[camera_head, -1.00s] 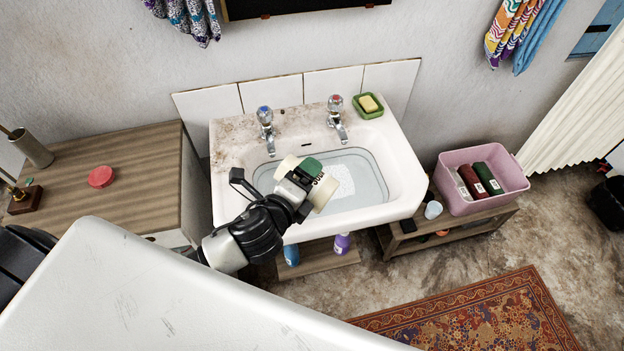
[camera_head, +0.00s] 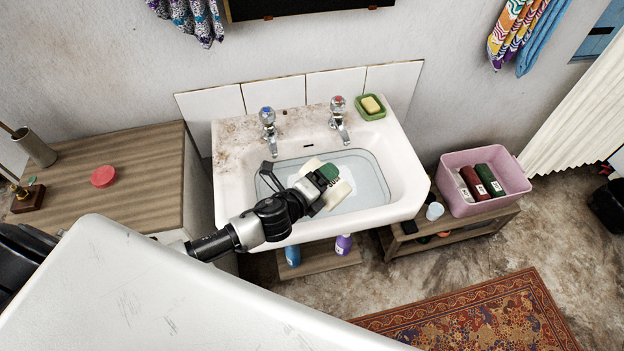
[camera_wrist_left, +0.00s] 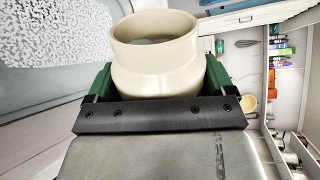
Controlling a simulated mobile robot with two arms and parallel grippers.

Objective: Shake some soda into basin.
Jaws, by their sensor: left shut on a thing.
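The stone basin (camera_head: 404,178) is a white sink holding shallow, pale bluish water (camera_head: 366,184). My left gripper (camera_head: 323,181) is over the basin, shut on a cream soda container (camera_head: 339,194) with dark lettering on its side. Green finger pads cover its middle. In the left wrist view the container (camera_wrist_left: 155,58) sits between the green fingers, its round mouth open, its contents not clear. White specks (camera_wrist_left: 60,45) show on the basin water there. The container is tilted in the head view; I cannot tell whether powder is falling. My right gripper is not in view.
Two taps (camera_head: 268,122) and a green soap dish (camera_head: 370,107) stand on the basin's back ledge. A wooden cabinet (camera_head: 135,160) is at left. A pink tub (camera_head: 512,180) with bottles stands on a low shelf at right. A white surface (camera_head: 150,290) fills the front left.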

